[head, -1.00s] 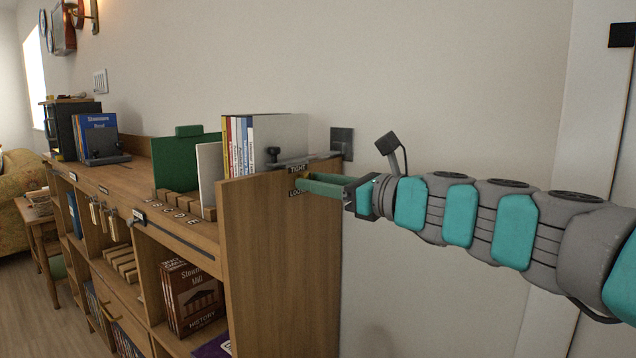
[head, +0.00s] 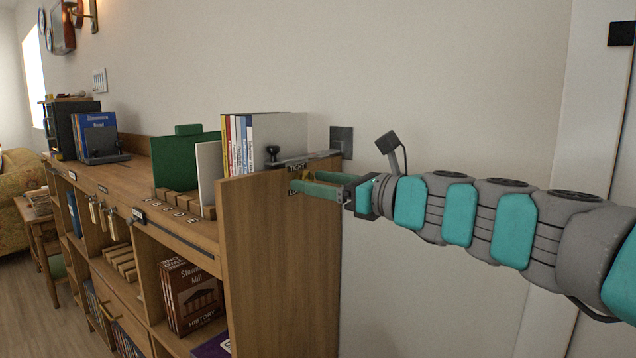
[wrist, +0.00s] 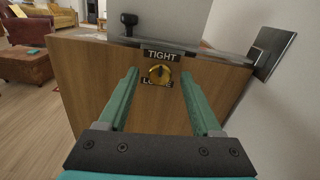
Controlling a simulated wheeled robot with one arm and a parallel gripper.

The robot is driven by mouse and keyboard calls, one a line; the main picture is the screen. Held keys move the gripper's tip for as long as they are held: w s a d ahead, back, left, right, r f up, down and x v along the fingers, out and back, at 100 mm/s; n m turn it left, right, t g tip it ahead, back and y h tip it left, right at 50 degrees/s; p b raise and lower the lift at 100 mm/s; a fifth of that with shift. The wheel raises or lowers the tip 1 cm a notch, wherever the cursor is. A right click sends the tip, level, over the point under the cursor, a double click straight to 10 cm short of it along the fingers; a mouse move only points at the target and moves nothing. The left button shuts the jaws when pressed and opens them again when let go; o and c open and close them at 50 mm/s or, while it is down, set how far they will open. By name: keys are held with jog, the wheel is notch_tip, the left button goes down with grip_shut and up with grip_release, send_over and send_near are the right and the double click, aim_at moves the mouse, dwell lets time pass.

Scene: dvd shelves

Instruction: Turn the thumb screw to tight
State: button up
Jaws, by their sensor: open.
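The brass thumb screw (wrist: 160,75) sits on the end panel of the wooden shelf, between a TIGHT label (wrist: 161,55) above and a LOOSE label (wrist: 149,83) below. The screw covers part of the lower label. In the head view a bit of the screw (head: 306,175) shows beside the green fingertips. My gripper (wrist: 159,74) is open, with one finger on each side of the screw in the wrist view. It also shows in the head view (head: 304,182), reaching the panel from the right. No contact with the screw is visible.
The shelf's end panel (head: 280,270) faces my arm. A metal rail with a black knob (head: 272,152) lies on top beside upright books (head: 245,145). A grey plate (head: 342,142) is on the wall behind.

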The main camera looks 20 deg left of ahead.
jog(key=v, duration=0.8)
jog(key=shift+a, duration=0.1)
jog(key=s+d+f+n+g+h, duration=0.2)
jog(key=s+f+n+g+h, duration=0.15)
jog(key=s+f+n, duration=0.65)
jog(key=s+d+f+n+g+h, duration=0.25)
jog(key=s+f+h, duration=0.2)
jog(key=f, duration=0.85)
jog(key=s+d+f+n+g+h, duration=0.1)
jog(key=s+d+f+n+h, duration=0.3)
jog(key=s+d+f, duration=0.3)
jog(key=s+d+f+n+g+h, duration=0.1)
jog(key=s+d+f+n+h, duration=0.3)
jog(key=s+d+f, duration=0.4)
jog(key=s+d+n, duration=0.1)
jog(key=d, duration=0.4)
jog(key=shift+s+d+g+h, duration=0.2)
jog(key=shift+s+g+h, duration=0.1)
jog(key=shift+g, duration=0.1)
